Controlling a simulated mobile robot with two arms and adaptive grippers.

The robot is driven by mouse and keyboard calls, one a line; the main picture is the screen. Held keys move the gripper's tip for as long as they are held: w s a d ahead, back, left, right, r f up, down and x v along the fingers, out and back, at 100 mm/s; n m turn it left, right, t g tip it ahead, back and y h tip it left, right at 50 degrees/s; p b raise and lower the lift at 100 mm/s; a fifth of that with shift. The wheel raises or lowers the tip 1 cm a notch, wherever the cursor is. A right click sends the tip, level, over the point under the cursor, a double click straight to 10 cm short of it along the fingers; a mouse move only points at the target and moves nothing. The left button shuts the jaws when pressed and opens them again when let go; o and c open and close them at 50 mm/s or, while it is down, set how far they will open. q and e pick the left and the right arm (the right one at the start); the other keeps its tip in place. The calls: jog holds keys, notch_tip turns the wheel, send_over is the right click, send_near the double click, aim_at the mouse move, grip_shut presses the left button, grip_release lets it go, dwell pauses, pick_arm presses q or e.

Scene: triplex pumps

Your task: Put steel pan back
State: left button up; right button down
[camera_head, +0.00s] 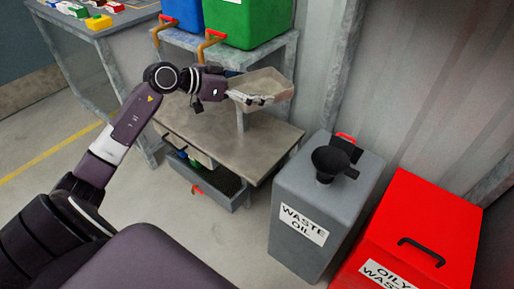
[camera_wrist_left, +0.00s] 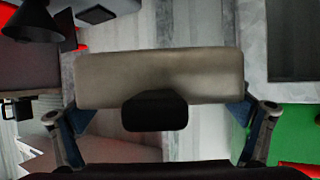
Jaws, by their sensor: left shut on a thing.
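The steel pan (camera_head: 268,82) is a shallow, beige-grey rectangular tray, held in the air above the lower bench top (camera_head: 222,136). My left gripper (camera_head: 243,97) is shut on it, at the side nearer the arm. In the left wrist view the pan (camera_wrist_left: 160,65) lies across the picture between the two fingers of my left gripper (camera_wrist_left: 162,125). A dark block covers part of its lower edge there. The inside of the pan shows only partly in the head view. My right gripper is not in view.
Blue (camera_head: 182,14) and green (camera_head: 242,22) bins with red-orange taps stand on the upper shelf behind. A grey waste oil container (camera_head: 290,190) with a black funnel (camera_head: 334,162) and a red oily waste bin (camera_head: 415,235) stand at right. A drawer (camera_head: 222,190) is below the bench top.

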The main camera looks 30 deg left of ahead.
pick_arm(q)
jog(key=b, duration=0.4)
send_over(256, 150)
notch_tip(256, 150, down, 12)
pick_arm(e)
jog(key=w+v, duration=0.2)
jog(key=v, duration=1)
pick_arm(q)
notch_tip(256, 150, down, 5)
jog(key=shift+a+r+b, duration=0.1)
jog(key=shift+b, duration=0.8)
jog(key=shift+f, duration=0.85)
notch_tip(256, 150, down, 4)
jog(key=shift+r+b, duration=0.2)
jog(key=shift+b, duration=0.85)
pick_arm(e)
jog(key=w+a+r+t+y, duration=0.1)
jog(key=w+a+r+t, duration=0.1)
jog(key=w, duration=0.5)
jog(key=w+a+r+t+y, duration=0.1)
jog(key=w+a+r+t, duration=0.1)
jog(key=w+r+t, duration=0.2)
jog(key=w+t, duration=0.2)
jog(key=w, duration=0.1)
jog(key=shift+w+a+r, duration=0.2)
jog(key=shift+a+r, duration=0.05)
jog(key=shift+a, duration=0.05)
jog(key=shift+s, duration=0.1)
